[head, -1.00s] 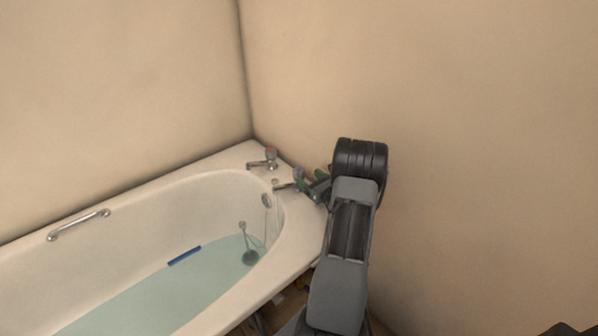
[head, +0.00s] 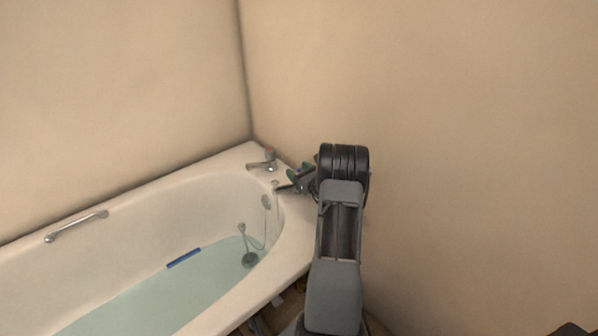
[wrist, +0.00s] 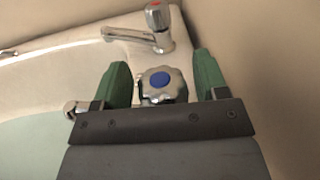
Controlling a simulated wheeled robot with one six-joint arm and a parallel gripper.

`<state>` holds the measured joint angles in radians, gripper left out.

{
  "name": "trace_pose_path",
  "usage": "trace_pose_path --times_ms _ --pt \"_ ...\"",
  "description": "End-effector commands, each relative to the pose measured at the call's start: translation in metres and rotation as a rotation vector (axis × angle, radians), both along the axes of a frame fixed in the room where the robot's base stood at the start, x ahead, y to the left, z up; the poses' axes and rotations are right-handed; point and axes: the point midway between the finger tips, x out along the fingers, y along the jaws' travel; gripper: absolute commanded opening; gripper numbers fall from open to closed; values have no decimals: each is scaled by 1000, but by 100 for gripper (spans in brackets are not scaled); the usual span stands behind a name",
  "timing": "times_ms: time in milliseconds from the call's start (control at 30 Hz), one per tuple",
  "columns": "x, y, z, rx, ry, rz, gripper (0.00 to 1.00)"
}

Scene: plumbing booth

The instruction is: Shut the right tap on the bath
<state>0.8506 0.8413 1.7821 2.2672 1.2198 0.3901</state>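The right tap (wrist: 163,85) has a chrome head with a blue disc on top. In the wrist view it sits between the two green fingers of my gripper (wrist: 162,82), with a gap showing on each side. The gripper is open around the tap head. In the head view my gripper (head: 300,178) is at the bath's corner and hides most of this tap; its spout (head: 284,187) shows over the bath. The left tap, with a red-marked top (head: 270,156), stands beyond; it also shows in the wrist view (wrist: 157,25). The bath (head: 215,168) is white and holds water.
Beige walls meet in the corner behind the taps, and the right wall is close to my gripper. A chrome grab handle (head: 76,226) is on the bath's left rim. A blue strip (head: 184,258) and a dark plug (head: 249,260) show in the bath.

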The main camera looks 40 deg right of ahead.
Motion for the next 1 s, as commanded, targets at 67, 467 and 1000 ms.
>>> trace_pose_path --times_ms 67,467,1000 --pt "0 0 0 0 0 0 59" --pt "0 0 0 0 -1 -2 27" --pt "1 0 0 -2 -6 -361 27"
